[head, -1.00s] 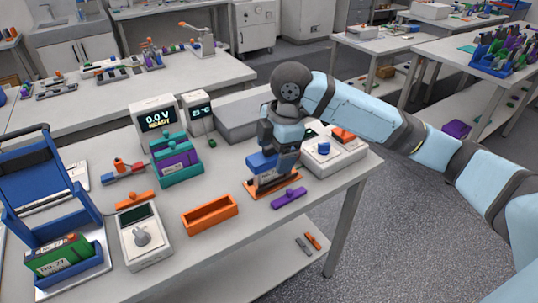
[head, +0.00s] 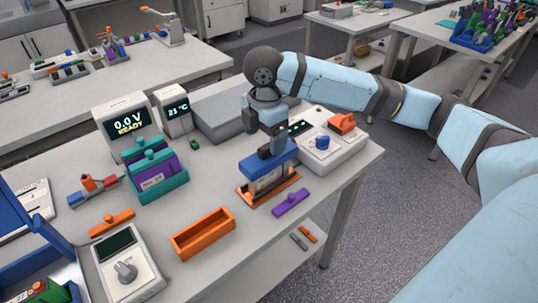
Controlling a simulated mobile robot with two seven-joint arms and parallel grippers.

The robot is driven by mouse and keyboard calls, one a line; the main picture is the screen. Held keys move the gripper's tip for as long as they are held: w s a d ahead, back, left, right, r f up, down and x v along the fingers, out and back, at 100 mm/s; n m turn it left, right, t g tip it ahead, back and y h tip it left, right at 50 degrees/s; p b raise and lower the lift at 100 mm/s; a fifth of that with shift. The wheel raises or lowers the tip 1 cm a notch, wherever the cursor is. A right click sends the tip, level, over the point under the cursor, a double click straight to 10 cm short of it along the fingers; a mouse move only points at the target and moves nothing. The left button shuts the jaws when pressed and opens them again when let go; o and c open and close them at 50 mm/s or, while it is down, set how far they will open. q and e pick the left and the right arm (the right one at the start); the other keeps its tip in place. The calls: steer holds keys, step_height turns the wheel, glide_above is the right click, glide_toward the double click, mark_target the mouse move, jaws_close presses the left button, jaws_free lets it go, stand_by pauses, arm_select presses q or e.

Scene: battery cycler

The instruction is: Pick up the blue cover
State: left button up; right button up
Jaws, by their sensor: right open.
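The blue cover (head: 254,166) sits on top of a pale block in an orange-based fixture (head: 283,194), toward the right front of the table. My right gripper (head: 271,151) points down over the cover, with its fingers open at the cover's upper rear side. The fingers overlap the cover in the picture, and I cannot tell whether they touch it. Part of the cover's top is hidden behind the fingers. My left gripper is not in view.
A purple bar (head: 291,202) lies just right of the fixture, and an orange tray (head: 203,234) lies to its left. A white device with a blue knob (head: 322,143) stands close behind right. A grey box (head: 226,117) is behind. The table's front edge is near.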

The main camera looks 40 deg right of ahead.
mark_target(268, 145)
steer(key=f, duration=0.5)
steer(key=shift+s+d+f+b, duration=0.2)
steer(key=shift+d+f+b, duration=0.05)
steer(key=shift+f+b, duration=0.1)
steer(key=shift+r, duration=0.1)
steer(key=c, duration=1.1)
